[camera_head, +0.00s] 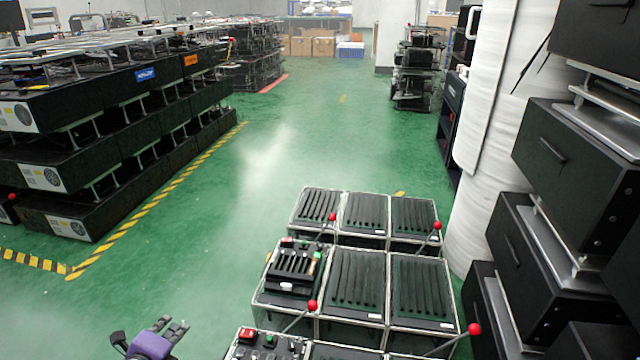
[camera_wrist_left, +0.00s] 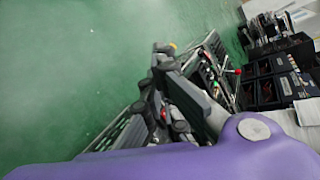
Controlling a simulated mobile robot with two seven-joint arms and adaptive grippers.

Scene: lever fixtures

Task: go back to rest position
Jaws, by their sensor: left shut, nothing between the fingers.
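My left gripper (camera_head: 178,326), with a purple wrist housing, is low in the head view, left of the lever fixtures and apart from them in the picture. It is shut and empty. In the left wrist view the gripper's dark fingers (camera_wrist_left: 162,58) show over the green floor. The black lever fixtures (camera_head: 357,280) stand in rows at the lower middle of the head view. Their levers end in red balls, such as a near ball (camera_head: 312,306) and a right-hand ball (camera_head: 474,329). My right gripper is not in view.
Stacked black cabinets (camera_head: 560,160) and a white wrapped column (camera_head: 495,130) stand on the right. A long rack of black units (camera_head: 100,120) stands on the left behind a yellow-black floor line (camera_head: 150,205). The green floor (camera_head: 260,180) between them is clear.

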